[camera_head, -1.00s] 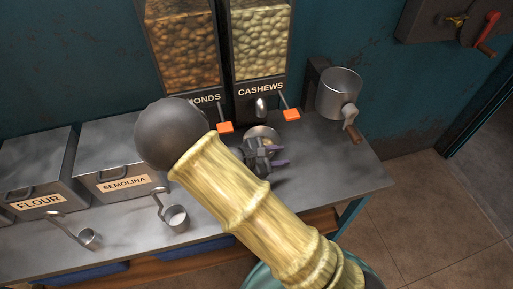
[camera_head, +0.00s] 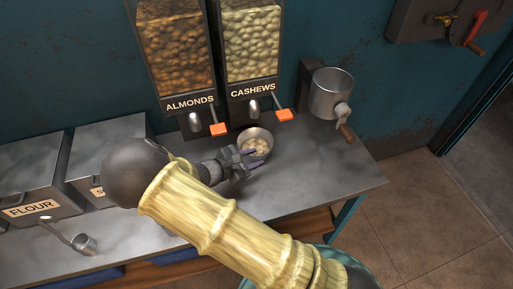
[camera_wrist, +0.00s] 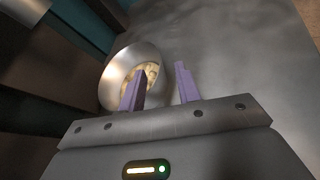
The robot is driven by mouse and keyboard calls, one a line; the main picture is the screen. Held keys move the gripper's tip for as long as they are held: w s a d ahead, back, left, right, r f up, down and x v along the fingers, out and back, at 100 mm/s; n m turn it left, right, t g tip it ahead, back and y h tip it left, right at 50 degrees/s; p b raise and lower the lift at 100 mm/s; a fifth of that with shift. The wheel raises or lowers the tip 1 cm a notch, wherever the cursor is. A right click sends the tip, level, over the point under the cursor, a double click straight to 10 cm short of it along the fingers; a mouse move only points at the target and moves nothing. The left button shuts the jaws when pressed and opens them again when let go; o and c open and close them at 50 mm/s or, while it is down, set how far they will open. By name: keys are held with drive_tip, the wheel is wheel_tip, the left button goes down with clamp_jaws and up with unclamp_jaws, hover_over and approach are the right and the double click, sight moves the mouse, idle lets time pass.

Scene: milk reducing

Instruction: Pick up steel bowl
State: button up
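The steel bowl (camera_head: 256,136) stands on the grey counter below the cashew dispenser, with pale cashews inside. In the wrist view the bowl (camera_wrist: 115,75) is at the upper left. My gripper (camera_head: 256,158) is at the bowl's near side, with its purple fingers apart. In the wrist view my gripper (camera_wrist: 158,85) is open, one finger overlapping the bowl's near right part and the other to the right of the bowl over bare counter. Whether a finger touches the rim cannot be told.
The almond dispenser (camera_head: 172,50) and cashew dispenser (camera_head: 250,45) stand behind the bowl, with orange-tipped levers. A metal grinder (camera_head: 331,94) is mounted to the right. Flour bin (camera_head: 30,180) and scoop (camera_head: 82,243) are at left. The counter (camera_head: 330,170) right of the bowl is clear.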

sight(263, 155)
drive_tip(key=x, duration=0.5)
drive_tip(key=shift+w+a, duration=0.1)
drive_tip(key=shift+w, duration=0.1)
drive_tip(key=shift+s, duration=0.15)
idle(0.3)
drive_tip(key=shift+r, duration=0.1)
clamp_jaws()
